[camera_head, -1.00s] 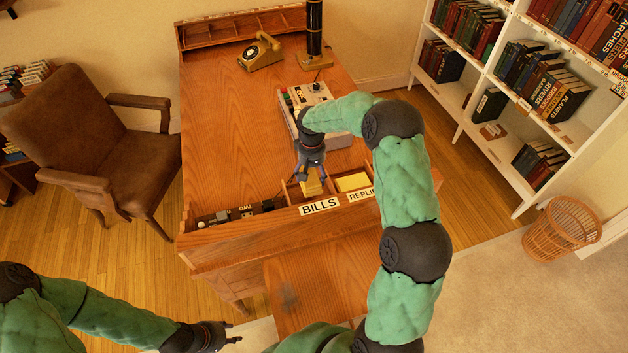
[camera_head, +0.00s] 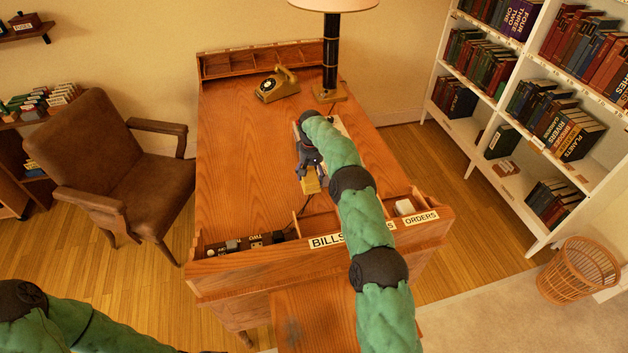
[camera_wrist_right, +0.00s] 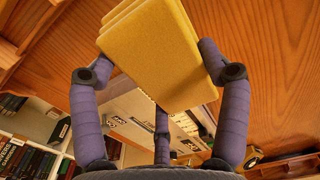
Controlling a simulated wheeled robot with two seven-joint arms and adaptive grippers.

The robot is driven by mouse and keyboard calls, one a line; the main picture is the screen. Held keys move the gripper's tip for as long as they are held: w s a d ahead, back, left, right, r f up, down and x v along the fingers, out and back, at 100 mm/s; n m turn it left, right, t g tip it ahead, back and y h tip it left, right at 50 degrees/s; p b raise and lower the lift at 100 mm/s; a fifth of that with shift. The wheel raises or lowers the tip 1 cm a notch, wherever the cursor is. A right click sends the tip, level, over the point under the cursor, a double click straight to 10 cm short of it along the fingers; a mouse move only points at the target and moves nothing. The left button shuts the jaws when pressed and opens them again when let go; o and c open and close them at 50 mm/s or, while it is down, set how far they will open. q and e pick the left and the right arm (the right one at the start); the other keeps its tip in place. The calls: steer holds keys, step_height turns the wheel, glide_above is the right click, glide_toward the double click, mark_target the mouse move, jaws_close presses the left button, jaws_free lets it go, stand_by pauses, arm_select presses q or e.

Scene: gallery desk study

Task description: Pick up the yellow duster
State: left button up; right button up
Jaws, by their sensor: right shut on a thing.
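The yellow duster (camera_head: 310,184) is a folded yellow cloth held at the tips of my right gripper (camera_head: 309,172), above the desk top behind the front compartments. In the right wrist view the yellow duster (camera_wrist_right: 155,50) fills the upper middle, with the fingers of my right gripper (camera_wrist_right: 160,75) shut on it from both sides. My left arm comes in at the lower left of the head view, and its gripper is mostly cut off at the bottom edge, so its fingers cannot be made out.
The wooden desk (camera_head: 240,150) has a front row of compartments labelled BILLS and ORDERS. A telephone (camera_head: 278,84) and a lamp (camera_head: 331,60) stand at the back. A brown chair (camera_head: 110,160) is left, a bookshelf (camera_head: 480,85) and wicker basket (camera_head: 578,270) right. The desk's left half is clear.

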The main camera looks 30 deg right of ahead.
steer(key=shift+w+d, duration=0.2)
steer(key=shift+w, duration=0.65)
